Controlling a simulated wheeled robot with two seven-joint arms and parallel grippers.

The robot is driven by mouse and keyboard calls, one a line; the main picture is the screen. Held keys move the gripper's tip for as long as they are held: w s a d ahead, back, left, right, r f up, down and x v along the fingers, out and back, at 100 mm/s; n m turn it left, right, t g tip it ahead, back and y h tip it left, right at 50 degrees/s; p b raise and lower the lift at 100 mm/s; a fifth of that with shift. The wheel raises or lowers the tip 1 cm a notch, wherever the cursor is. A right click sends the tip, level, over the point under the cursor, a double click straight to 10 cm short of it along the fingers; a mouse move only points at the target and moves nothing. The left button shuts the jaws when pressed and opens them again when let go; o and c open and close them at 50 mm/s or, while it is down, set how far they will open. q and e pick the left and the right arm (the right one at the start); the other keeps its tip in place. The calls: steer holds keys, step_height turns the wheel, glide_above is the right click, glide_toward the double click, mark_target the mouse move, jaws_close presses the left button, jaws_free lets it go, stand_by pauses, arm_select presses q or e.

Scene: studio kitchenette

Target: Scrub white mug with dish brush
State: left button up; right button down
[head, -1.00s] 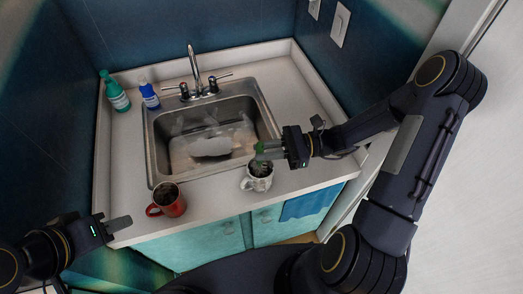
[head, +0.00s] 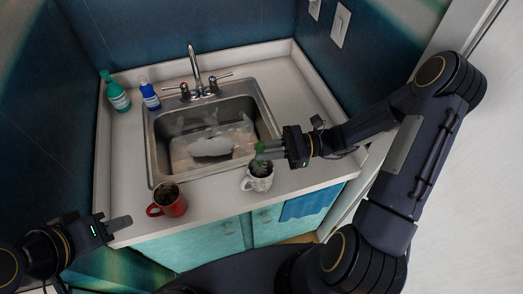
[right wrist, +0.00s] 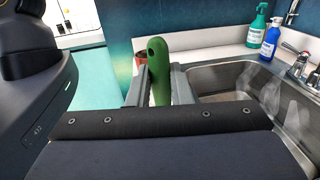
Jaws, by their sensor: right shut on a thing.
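The white mug (head: 259,182) stands upright on the front counter, just in front of the sink's right part. My right gripper (head: 266,151) is shut on the green handle of the dish brush (head: 260,147), right above the mug. In the right wrist view the handle (right wrist: 158,75) stands upright between the two fingers. The brush's lower end is hidden, apparently inside the mug; I cannot tell whether it touches the wall. My left gripper (head: 120,223) is off the counter's front left corner, away from the mug. Its fingers overlap from this side, so its opening is unclear.
A red mug (head: 173,204) stands on the front counter left of the white one. The steel sink (head: 157,150) lies behind them, with a faucet (head: 194,65) at its back. A green bottle (head: 117,95) and a blue bottle (head: 149,95) stand at the back left.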

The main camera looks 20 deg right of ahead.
steer(key=shift+s+a+f, duration=0.1)
steer(key=shift+a, duration=0.05)
steer(key=shift+r+p, duration=0.25)
steer(key=shift+p, duration=0.05)
step_height(320, 180, up, 11)
steer(key=p, duration=0.5)
steer(key=shift+d+r+p, duration=0.15)
steer(key=shift+d+p, duration=0.15)
steer(key=shift+d, duration=0.05)
stand_by(0.5)
